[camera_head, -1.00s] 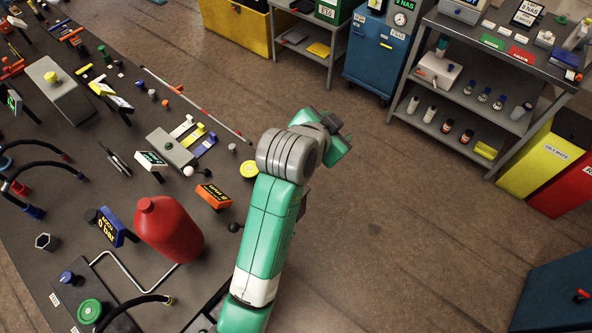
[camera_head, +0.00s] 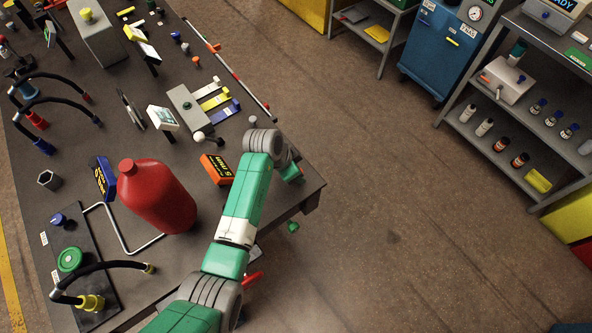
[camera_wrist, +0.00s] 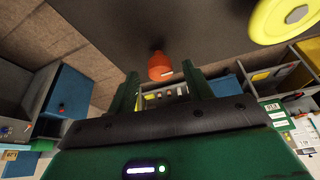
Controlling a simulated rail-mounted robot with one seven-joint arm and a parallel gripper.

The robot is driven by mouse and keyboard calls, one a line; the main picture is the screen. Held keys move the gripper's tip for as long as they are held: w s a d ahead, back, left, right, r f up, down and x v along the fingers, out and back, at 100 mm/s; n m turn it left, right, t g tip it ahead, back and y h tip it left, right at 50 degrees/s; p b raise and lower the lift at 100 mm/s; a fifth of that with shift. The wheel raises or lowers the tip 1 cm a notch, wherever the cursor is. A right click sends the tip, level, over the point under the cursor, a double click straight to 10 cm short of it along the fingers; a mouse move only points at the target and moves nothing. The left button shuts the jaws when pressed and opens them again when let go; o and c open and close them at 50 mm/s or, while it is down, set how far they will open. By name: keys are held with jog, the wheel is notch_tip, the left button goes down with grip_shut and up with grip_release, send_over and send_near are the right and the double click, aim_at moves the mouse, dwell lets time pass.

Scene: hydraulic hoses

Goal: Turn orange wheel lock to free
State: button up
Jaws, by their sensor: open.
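In the wrist view, a rounded orange piece (camera_wrist: 160,66) projects from a dark grey surface, straight ahead of my gripper (camera_wrist: 160,73). It looks like the orange wheel lock, but its setting cannot be read. My gripper's two green fingers are apart, one on each side of it in the picture. I see no contact, and the remaining distance is unclear. In the head view my arm reaches over the workbench's right corner; its fingers are mostly hidden there, and I cannot make out the orange piece.
A yellow disc (camera_wrist: 284,18) is at the wrist view's upper right. On the workbench (camera_head: 280,192) stand a red bottle (camera_head: 157,195) and an orange display (camera_head: 217,168) close to my arm. A red lever (camera_head: 253,279) shows beside my arm. Floor right of the bench is clear.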

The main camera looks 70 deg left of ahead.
jog(key=shift+w+f, duration=0.2)
jog(key=shift+f, duration=0.2)
jog(key=c, duration=1)
jog(key=shift+r, duration=0.1)
